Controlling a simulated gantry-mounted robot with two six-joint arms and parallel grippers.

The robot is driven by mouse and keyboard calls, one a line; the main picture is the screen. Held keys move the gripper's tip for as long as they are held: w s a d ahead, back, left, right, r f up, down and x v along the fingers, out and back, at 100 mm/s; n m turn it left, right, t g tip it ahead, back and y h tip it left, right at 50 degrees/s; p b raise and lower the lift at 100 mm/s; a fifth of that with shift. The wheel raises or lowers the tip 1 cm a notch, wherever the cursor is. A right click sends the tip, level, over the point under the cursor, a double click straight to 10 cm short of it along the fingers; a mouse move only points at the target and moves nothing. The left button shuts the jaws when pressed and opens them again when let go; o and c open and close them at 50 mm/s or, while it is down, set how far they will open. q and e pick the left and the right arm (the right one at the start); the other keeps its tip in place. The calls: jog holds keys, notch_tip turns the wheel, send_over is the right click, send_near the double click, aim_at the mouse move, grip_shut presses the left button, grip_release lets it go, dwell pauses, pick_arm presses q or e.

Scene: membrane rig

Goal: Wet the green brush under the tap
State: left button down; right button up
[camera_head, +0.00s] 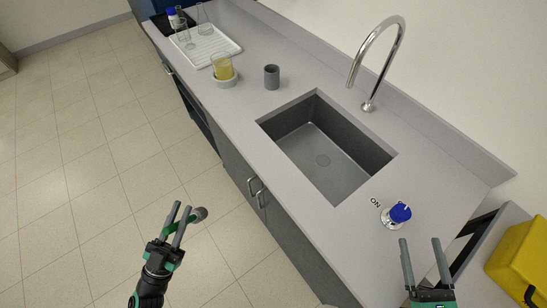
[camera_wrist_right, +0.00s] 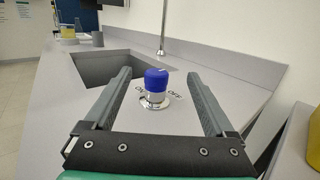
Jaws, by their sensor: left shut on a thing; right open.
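The tap (camera_head: 392,50) is a chrome gooseneck behind the sink (camera_head: 345,180); no water shows. My left gripper (camera_head: 180,222) is shut on the green brush (camera_head: 188,219) in front of the counter, left of the sink. The brush's dark round head (camera_head: 201,213) points to the right; its handle is partly hidden by the fingers. The blue tap knob (camera_head: 400,212) stands on the counter at the sink's near right end, beside the printed ON. My right gripper (camera_head: 422,244) is open and empty near it. In the right wrist view the knob (camera_wrist_right: 156,80) shows between the fingers, apart from both.
A grey cup (camera_head: 272,77) and a beaker of yellow liquid (camera_head: 222,68) stand left of the sink. A white tray (camera_head: 215,45) with glassware lies beyond. A yellow case (camera_head: 520,260) stands at the right. Counter cabinets face the open floor.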

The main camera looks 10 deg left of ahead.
aim_at(403, 221)
jog(key=shift+g, duration=0.5)
jog(key=f, duration=0.1)
jog(key=s+f, duration=0.1)
jog(key=f, duration=0.1)
jog(key=shift+s+a+f, duration=0.15)
jog(key=shift+s+f, duration=0.2)
jog(key=shift+s, duration=0.05)
jog(key=w, duration=0.4)
jog(key=w+a+b, duration=0.1)
jog(key=w, duration=0.7)
jog(key=shift+a+r, duration=0.1)
jog(key=shift+a, duration=0.15)
